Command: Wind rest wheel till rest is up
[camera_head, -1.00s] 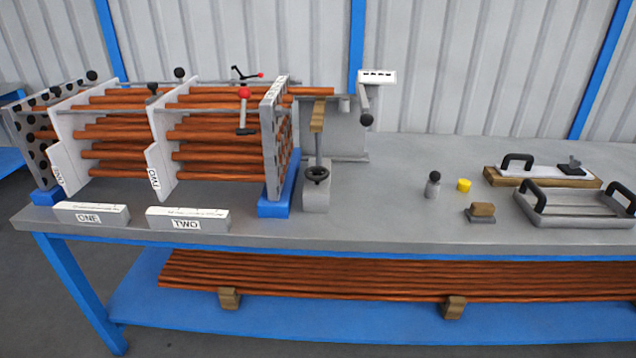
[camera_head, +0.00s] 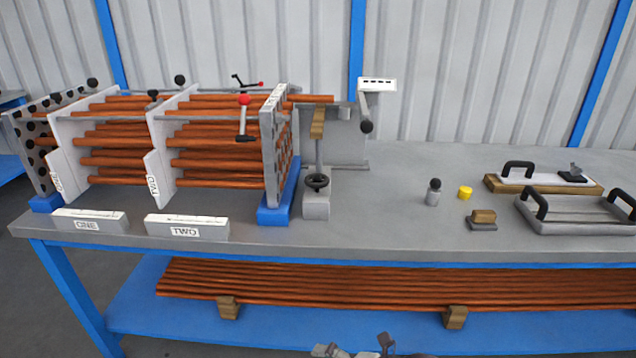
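The rest is a wooden block (camera_head: 317,122) on an upright grey post, just right of the tube bundle. Its top is close under the end of a copper-coloured tube (camera_head: 318,98); I cannot tell whether they touch. The small black rest wheel (camera_head: 317,182) sits low on the post, above a grey base (camera_head: 316,206). Part of a gripper, which looks like my left one (camera_head: 352,349), shows at the bottom edge, well below the wheel and apart from it. Most of it is cut off, so its opening is unclear. My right gripper is not in view.
White baffle plates (camera_head: 172,135) and a grey tube sheet (camera_head: 275,145) hold the tubes. Blocks labelled ONE (camera_head: 90,221) and TWO (camera_head: 187,227) line the bench front. Bench space (camera_head: 385,205) right of the wheel is clear.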

